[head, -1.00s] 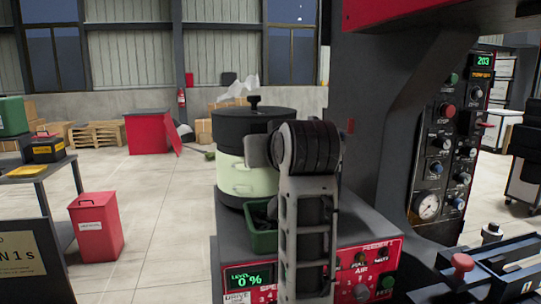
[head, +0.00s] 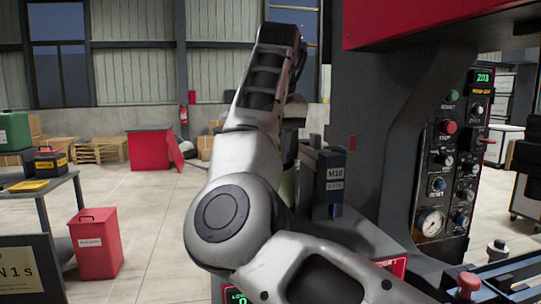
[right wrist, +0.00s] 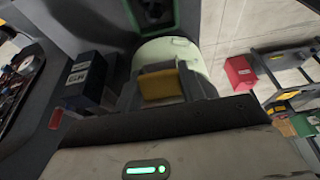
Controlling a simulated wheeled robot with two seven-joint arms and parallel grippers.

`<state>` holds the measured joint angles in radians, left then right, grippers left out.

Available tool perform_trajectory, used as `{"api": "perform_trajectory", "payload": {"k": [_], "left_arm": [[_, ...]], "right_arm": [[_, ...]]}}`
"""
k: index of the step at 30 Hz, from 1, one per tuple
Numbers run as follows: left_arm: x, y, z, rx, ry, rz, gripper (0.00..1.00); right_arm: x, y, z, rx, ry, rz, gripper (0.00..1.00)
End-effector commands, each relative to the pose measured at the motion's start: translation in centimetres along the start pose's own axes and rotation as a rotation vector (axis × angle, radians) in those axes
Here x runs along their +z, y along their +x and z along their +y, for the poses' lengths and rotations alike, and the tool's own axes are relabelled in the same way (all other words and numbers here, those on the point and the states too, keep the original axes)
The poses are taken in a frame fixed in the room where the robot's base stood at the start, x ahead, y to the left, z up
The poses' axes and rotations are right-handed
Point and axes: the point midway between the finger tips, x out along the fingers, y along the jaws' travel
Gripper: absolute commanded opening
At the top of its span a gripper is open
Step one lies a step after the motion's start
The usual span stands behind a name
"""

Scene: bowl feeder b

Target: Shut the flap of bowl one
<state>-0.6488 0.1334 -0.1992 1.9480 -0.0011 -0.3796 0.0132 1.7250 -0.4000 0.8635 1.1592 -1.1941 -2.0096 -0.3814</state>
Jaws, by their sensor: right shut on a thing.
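The pale green bowl (right wrist: 198,58) of the feeder shows in the right wrist view, just beyond my jaws. In the head view my right arm covers nearly all of it, and I cannot make out its flap. My right gripper (right wrist: 160,88) is close at the bowl, with a yellow piece showing between grey parts. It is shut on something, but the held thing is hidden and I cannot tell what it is. My left gripper is in neither view.
A dark box marked M10 (head: 328,180) stands right of my arm; it also shows in the right wrist view (right wrist: 86,80). The control panel (head: 450,160) is at the right.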

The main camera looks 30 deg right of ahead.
Motion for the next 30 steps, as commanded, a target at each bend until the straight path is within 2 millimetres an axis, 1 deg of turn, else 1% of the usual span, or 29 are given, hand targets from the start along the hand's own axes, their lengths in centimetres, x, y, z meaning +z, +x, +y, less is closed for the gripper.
{"api": "perform_trajectory", "payload": {"k": [1, 6, 15, 30], "left_arm": [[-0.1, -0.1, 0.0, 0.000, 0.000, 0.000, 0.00], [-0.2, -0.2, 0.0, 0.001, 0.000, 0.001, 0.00], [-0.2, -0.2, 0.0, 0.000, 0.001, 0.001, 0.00], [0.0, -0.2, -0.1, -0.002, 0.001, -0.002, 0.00]], "right_arm": [[-0.3, -0.2, -0.1, -0.004, -0.006, -0.033, 0.17], [-0.7, -0.1, -0.1, -0.003, -0.005, -0.128, 0.17], [-1.1, 0.0, 0.0, -0.003, -0.003, -0.240, 0.17], [-1.3, 0.3, 0.0, -0.001, 0.003, -0.311, 0.17]]}}
